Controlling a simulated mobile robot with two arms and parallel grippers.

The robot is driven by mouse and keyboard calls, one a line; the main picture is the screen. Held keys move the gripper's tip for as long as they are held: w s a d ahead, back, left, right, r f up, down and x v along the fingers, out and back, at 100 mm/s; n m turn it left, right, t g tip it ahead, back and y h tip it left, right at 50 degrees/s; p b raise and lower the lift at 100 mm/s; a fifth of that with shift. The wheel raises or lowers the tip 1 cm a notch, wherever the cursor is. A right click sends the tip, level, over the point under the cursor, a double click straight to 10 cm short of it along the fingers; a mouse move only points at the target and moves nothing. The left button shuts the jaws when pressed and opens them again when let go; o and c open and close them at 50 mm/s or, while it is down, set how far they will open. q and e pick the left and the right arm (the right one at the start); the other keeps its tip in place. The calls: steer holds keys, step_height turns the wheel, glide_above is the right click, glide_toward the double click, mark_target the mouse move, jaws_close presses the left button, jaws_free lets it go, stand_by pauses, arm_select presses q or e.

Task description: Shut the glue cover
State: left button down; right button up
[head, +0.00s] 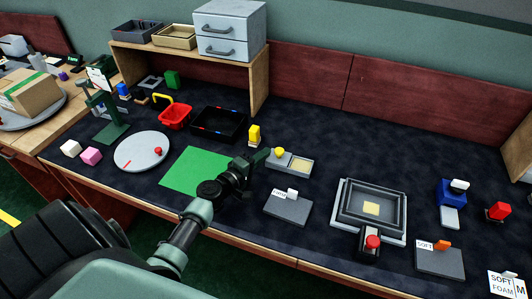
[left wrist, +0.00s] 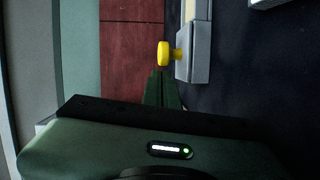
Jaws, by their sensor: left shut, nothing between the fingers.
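A small grey tray (head: 289,163), which looks like the glue tray, lies on the dark worktop at the middle. A grey cover with a yellow knob (head: 280,152) lies over its left part; a cream area (head: 301,166) is exposed at the right. In the left wrist view the yellow knob (left wrist: 165,53) stands out from the side of the grey cover (left wrist: 190,48). My left gripper (head: 267,154) is shut and empty, its green fingertips (left wrist: 160,76) right beside the knob. I cannot tell whether they touch it. My right gripper is out of view.
A yellow block (head: 254,136) stands behind my left gripper. A green mat (head: 200,170) lies left, under my left wrist. Worktop behind the glue tray is clear.

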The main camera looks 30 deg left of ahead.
mark_target(279, 154)
arm_select(q)
steer(key=shift+w+d+f, duration=0.1)
steer(key=shift+w+d, duration=0.2)
steer(key=shift+d, duration=0.05)
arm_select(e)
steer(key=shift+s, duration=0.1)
arm_select(q)
steer(key=shift+d, duration=0.15)
steer(key=shift+w+d, duration=0.25)
steer(key=shift+d, duration=0.75)
steer(key=shift+w+d, duration=0.2)
steer(key=shift+d, duration=0.75)
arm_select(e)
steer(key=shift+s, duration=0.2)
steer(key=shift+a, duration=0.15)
